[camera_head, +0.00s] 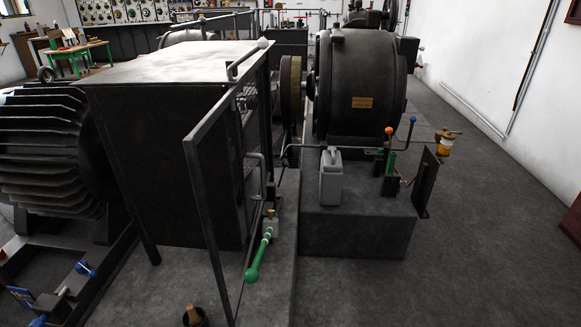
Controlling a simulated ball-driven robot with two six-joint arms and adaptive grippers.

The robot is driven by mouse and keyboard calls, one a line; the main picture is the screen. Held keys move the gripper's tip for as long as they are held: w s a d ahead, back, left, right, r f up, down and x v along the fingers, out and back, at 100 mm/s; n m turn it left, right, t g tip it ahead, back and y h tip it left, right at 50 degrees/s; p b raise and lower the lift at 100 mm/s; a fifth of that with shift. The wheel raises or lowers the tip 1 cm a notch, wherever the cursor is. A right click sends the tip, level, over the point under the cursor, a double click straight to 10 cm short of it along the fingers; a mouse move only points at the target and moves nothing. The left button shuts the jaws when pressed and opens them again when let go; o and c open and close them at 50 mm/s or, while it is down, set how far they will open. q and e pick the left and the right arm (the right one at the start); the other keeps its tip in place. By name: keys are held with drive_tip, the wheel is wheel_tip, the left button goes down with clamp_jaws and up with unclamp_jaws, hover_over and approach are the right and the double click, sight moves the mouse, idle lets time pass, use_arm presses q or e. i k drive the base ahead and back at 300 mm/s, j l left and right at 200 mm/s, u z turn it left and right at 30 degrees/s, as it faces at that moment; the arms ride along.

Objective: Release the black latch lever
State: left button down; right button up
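I cannot pick out a black latch lever with certainty. A dark metal guard box (165,145) stands left of centre, with an open-framed gate (207,205) on its right side. A grey bent handle (262,170) is on the gate side at mid height. A pale bar with a round knob (262,44) lies along the gate's top. A lever with a green grip (262,256) slants down low beside the gate. Neither of my grippers is in view.
A large dark dynamo (358,85) with a belt wheel (290,88) stands behind a dark plinth (345,228). A grey can (331,178) and levers with blue and orange knobs stand on the plinth. A finned motor (45,155) is at left.

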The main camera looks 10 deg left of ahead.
sight(285, 165)
drive_tip(key=i+l+u, duration=0.1)
drive_tip(key=l, duration=0.25)
drive_tip(key=i+l, duration=0.3)
drive_tip(key=i+l+u, duration=0.15)
drive_tip(key=l, duration=0.3)
drive_tip(key=i+l+u, duration=0.1)
drive_tip(key=l, duration=0.25)
drive_tip(key=i+l, duration=0.25)
drive_tip(key=l, duration=0.15)
drive_tip(key=u, duration=0.05)
